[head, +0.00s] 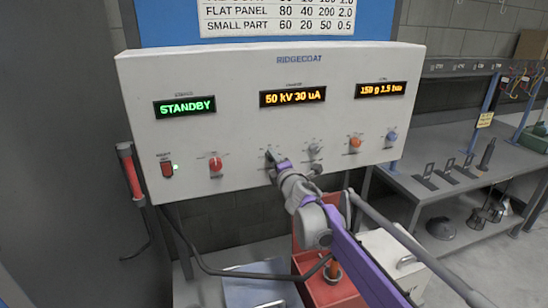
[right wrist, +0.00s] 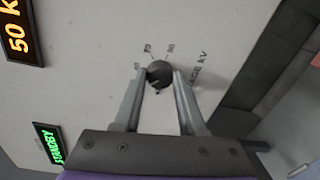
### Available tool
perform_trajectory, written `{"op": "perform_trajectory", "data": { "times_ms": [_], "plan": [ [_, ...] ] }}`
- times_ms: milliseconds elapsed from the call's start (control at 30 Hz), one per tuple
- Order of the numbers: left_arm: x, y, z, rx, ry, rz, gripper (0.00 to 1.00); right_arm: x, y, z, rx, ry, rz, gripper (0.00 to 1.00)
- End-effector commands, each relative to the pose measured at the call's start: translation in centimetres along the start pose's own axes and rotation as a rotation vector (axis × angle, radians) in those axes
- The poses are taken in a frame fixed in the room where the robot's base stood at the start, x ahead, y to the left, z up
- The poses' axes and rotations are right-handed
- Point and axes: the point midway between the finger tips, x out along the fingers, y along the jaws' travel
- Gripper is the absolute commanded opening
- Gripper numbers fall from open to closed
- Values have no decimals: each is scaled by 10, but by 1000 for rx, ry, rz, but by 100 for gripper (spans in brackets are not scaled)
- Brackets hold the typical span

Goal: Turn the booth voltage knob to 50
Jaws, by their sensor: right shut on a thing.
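The booth voltage knob (right wrist: 159,70) is a small dark round knob on the white control panel (head: 230,75). In the right wrist view, part of its label reads "AGE KV", with scale numbers around it. My right gripper (right wrist: 163,79) is shut on the knob, one finger on each side. In the head view the gripper (head: 272,162) reaches the panel below the middle display and mostly hides the knob. The middle display (head: 292,97) reads 50 kV 30 uA. The knob's pointer is not clear. My left gripper is not in view.
The left display (head: 185,107) reads STANDBY. A red bin (head: 305,262) stands below. A grey bench (head: 440,185) is at the right.

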Motion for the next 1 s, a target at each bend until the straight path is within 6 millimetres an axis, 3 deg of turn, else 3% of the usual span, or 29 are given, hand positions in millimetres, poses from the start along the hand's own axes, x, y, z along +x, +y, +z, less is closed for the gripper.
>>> {"op": "perform_trajectory", "data": {
  "times_ms": [300,800,833,967,1000],
  "plan": [
    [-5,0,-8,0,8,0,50,0,1,0,-101,-6,-1,0],
    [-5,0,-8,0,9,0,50,0,0,0,-117,-7,-1,0],
    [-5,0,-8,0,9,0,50,0,0,0,-116,-7,-1,46],
    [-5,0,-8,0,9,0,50,0,0,0,-116,-7,-1,69],
    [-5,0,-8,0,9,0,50,0,0,0,-116,-6,-1,70]
  ]
}}
